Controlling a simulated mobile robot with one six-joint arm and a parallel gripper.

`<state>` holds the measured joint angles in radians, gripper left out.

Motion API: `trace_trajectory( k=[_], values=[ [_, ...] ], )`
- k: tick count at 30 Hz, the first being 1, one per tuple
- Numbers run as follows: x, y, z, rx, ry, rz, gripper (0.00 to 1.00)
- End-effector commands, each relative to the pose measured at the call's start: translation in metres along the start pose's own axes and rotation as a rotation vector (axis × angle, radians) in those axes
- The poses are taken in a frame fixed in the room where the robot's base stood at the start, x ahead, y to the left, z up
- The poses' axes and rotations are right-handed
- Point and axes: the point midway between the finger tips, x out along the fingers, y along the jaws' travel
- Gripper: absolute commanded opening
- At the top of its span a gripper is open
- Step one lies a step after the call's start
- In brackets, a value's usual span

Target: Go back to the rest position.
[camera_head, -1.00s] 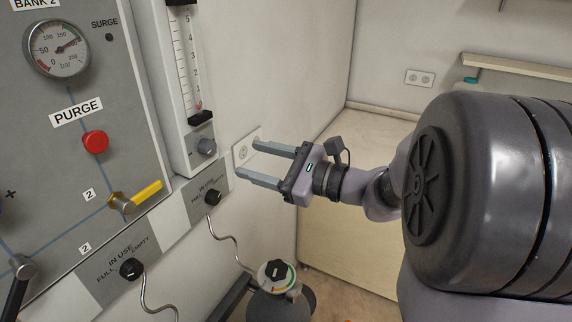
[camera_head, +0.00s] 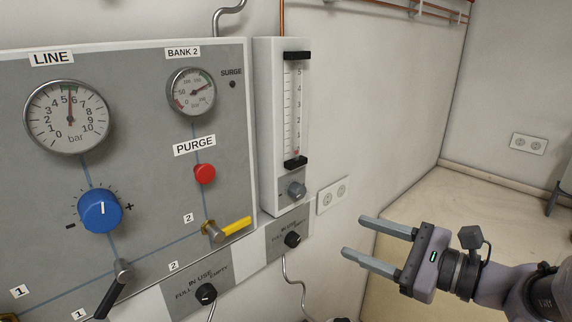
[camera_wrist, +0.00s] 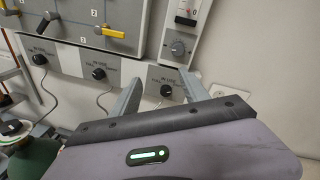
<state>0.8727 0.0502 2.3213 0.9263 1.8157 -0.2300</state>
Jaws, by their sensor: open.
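My gripper (camera_head: 362,237) is open and empty in the head view, at the lower right, with its two grey fingers pointing left towards the wall. It is in front of the wall, to the right of the gas panel (camera_head: 145,130), and appears apart from it. In the wrist view my fingers (camera_wrist: 161,93) are spread with nothing between them. A black IN USE knob (camera_wrist: 166,90) shows beyond the gap.
The panel carries a red PURGE button (camera_head: 204,173), a blue knob (camera_head: 100,210), a yellow-handled valve (camera_head: 228,230) and gauges. A flowmeter (camera_head: 296,110) stands beside it. A green cylinder (camera_wrist: 35,160) is at the lower left of the wrist view.

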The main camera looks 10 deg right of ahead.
Motion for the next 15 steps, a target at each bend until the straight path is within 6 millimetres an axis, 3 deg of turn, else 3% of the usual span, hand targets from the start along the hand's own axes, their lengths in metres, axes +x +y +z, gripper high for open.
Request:
trace_trajectory(
  k=[3,5,7,9,12,15],
  values=[
    [0.028,0.084,0.004,-0.178,0.104,0.279,0.53],
    [0.031,0.136,0.000,-0.331,0.180,0.458,0.53],
    [0.021,0.192,-0.013,-0.580,0.279,0.670,0.53],
    [0.000,0.226,-0.030,-0.897,0.376,0.845,0.53],
    [-0.020,0.233,-0.043,-1.285,0.460,0.955,0.53],
    [-0.027,0.226,-0.043,-1.528,0.498,0.974,0.53]
  ],
)
